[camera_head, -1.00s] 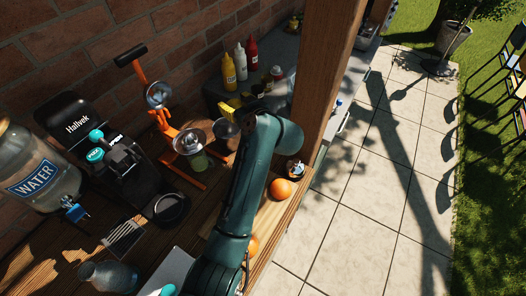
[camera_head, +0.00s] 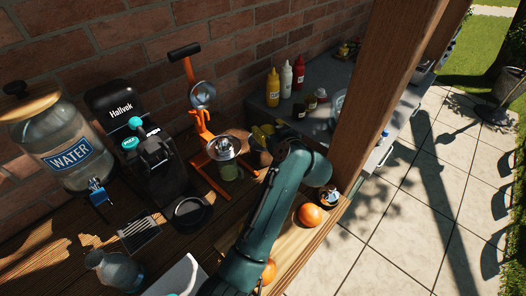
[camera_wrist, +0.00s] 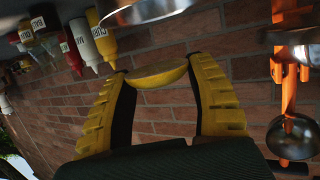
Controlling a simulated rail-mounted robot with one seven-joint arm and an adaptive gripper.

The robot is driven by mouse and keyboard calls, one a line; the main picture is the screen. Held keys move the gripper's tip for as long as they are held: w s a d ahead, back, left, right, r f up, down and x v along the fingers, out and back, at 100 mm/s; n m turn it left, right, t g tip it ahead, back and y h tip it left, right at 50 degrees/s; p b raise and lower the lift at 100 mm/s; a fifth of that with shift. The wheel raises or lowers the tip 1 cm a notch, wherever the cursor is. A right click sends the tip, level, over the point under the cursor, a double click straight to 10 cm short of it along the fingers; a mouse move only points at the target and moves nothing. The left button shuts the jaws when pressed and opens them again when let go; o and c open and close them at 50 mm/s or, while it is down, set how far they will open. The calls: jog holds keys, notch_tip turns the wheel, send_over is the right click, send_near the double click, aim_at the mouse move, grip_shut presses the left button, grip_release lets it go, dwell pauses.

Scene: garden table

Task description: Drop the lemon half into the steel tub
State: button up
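My gripper (camera_wrist: 160,85) has yellow ribbed fingers and is closed on the lemon half (camera_wrist: 158,74), held between the fingertips in the wrist view. In the head view my gripper (camera_head: 262,132) shows only in part behind my arm, and the lemon half cannot be made out clearly there. The steel tub (camera_head: 258,158) stands just right of the juicer, partly hidden by my arm, close to and below the gripper. Its shiny rim shows at the top edge of the upside-down wrist view (camera_wrist: 150,9), apart from the lemon half.
An orange-framed juicer (camera_head: 200,125) with a steel bowl stands close left of the tub. Sauce bottles (camera_head: 286,80) stand on the grey counter behind. Oranges (camera_head: 310,214) lie near the front edge. A wooden post (camera_head: 365,105) rises at right.

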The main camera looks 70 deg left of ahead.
jog(key=o, duration=0.5)
jog(key=shift+c, duration=0.2)
jog(key=v, duration=1.2)
